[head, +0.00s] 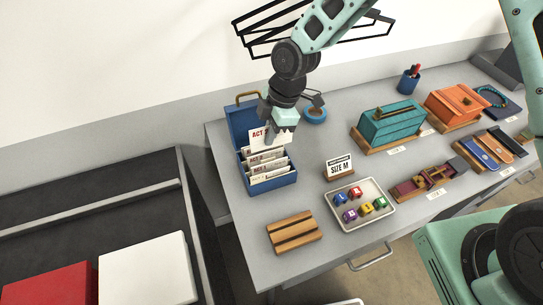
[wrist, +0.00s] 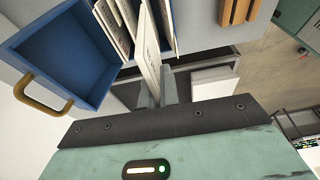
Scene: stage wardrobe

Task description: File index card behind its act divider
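The blue card box (head: 270,183) stands open on the grey table, its lid raised at the back. It holds several cream act dividers (head: 268,172) with red lettering. My gripper (head: 269,137) points down over the back of the box. It is shut on an upright white index card (head: 258,142) with a red "ACT" heading; the fingers cover the rest of that line. In the wrist view the card (wrist: 149,64) runs between my fingers (wrist: 156,92), beside the divider row, with the blue lid (wrist: 70,50) to the left.
A "SIZE M" sign (head: 339,168), a white tray of coloured dice (head: 378,216) and a slotted wooden block (head: 293,233) are right of the box. A teal case (head: 392,126) and an orange case (head: 456,105) stand farther right.

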